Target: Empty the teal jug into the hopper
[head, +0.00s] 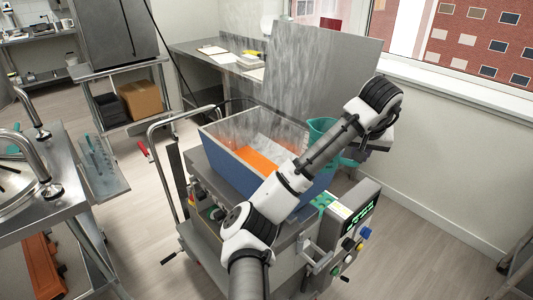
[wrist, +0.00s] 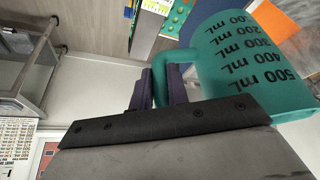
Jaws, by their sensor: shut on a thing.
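The teal jug (head: 321,127) is at the right end of the hopper in the head view, partly behind my arm. Its rim faces up there and it looks roughly upright. In the wrist view, the jug (wrist: 250,65) fills the upper right, with black mL markings. My gripper (wrist: 160,80) is shut on the jug's handle, one dark finger on each side. In the head view my arm mostly hides the gripper. The hopper (head: 243,170) has blue outer walls, a bright metal inside and an orange area within. The jug's contents are hidden.
A tall metal panel (head: 320,75) stands behind the hopper. A control box with a green display (head: 362,215) and knobs sits at the machine's front right. A window wall is on the right. A steel sink counter (head: 50,190) is on the left, with open floor between.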

